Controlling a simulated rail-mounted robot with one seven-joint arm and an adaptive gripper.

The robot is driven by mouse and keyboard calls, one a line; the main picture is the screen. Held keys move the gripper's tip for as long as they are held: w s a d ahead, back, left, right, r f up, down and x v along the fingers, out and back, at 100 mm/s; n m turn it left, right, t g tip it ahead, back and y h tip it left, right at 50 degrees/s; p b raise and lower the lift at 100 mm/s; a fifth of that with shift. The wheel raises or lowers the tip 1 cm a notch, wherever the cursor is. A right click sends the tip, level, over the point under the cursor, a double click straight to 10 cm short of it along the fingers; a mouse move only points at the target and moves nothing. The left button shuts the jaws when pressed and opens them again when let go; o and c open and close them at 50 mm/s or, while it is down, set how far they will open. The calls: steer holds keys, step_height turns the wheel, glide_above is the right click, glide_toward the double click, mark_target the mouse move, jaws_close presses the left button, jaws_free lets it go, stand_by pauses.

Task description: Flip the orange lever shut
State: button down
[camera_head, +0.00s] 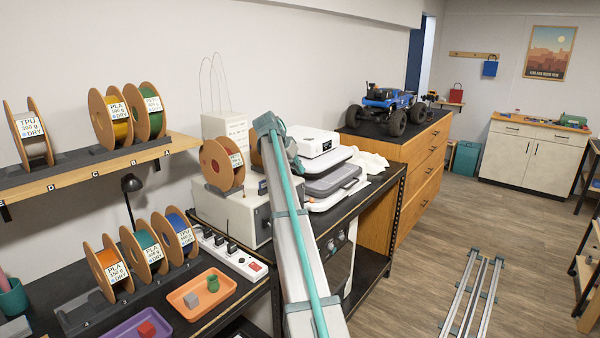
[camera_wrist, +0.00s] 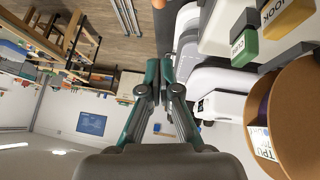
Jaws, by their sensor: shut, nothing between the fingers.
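A small orange part (camera_head: 350,183) shows on the front of a white and grey lidded machine (camera_head: 335,178) on the black bench in the head view. It is too small to tell whether it is the lever or how it is set. In the wrist view my gripper (camera_wrist: 160,62) is shut and empty, its two teal and grey fingers together. White and grey machine casings (camera_wrist: 208,85) lie just right of the fingers. I cannot make out the orange lever there. My arm crosses the bench in the head view, and the gripper itself is not distinguishable there.
A brown spool (camera_head: 222,165) stands on a pale box left of my arm; a TPU-labelled spool (camera_wrist: 295,110) is close at right in the wrist view. A white device (camera_head: 316,143) sits behind the lidded machine. A blue crawler (camera_head: 385,105) stands on the wooden cabinet.

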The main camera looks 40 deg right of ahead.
steer(key=p+x, duration=0.2)
steer(key=x, duration=0.6)
steer(key=shift+s+d+r+p, duration=0.1)
steer(key=shift+r+p, duration=0.05)
steer(key=shift+p, duration=0.2)
steer(key=shift+s+f+p, duration=0.15)
steer(key=shift+f+p, duration=0.15)
steer(key=shift+f, duration=0.3)
steer(key=shift+s+f+p, duration=0.15)
steer(key=shift+f+p, duration=0.1)
steer(key=shift+f, duration=0.35)
steer(key=shift+s+a+f, duration=0.1)
steer(key=shift+a+f, duration=0.05)
steer(key=shift+f, duration=0.3)
steer(key=shift+a+f, duration=0.15)
steer(key=shift+f, duration=0.3)
steer(key=shift+a, duration=0.1)
